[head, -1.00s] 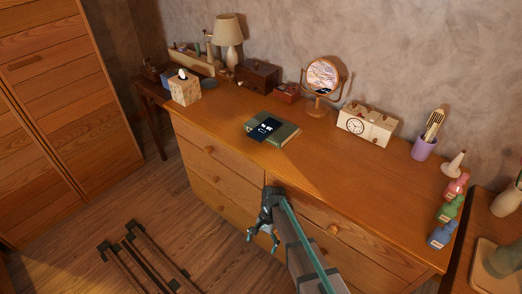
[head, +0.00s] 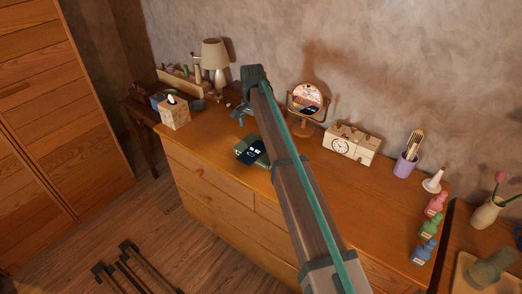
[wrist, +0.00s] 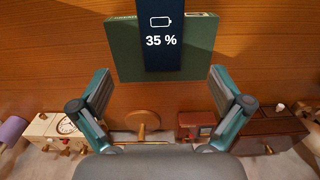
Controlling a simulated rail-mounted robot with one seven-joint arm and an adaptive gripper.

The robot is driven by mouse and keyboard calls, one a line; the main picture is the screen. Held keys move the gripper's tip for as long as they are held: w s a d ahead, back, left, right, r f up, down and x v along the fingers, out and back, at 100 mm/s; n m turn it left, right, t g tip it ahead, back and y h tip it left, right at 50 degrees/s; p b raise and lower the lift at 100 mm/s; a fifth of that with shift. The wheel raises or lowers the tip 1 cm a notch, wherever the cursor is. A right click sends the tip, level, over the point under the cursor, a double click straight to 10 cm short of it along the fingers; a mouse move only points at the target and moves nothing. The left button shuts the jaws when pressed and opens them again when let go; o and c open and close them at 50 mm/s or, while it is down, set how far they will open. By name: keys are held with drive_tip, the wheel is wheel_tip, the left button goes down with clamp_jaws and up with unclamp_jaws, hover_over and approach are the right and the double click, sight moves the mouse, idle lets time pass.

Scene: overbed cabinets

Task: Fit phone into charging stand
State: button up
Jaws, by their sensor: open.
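The phone (head: 250,154) is dark and lies flat on a green book on the dresser. In the wrist view the phone (wrist: 161,40) shows a battery symbol and "35 %", with its upper part cut off by the frame edge. My gripper (head: 242,113) hangs over the dresser behind the phone in the head view. In the wrist view my gripper (wrist: 158,76) is open and empty, its fingers spread to either side of the near edge of the book, apart from the phone. A cream box with a clock face (head: 351,144) stands right of the mirror; I cannot tell whether it is the charging stand.
The green book (wrist: 125,63) lies on the wooden dresser (head: 320,190). A round mirror (head: 306,98), tissue box (head: 174,113), lamp (head: 216,55), purple pen cup (head: 405,165) and coloured bottles (head: 428,226) stand around. The dresser's front middle is mostly clear.

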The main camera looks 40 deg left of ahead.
sight(254, 151)
drive_tip(key=shift+a+f+p, duration=0.1)
drive_tip(key=shift+f+p, duration=1.65)
drive_tip(key=shift+f, duration=3.55)
drive_tip(key=c, duration=1.3)
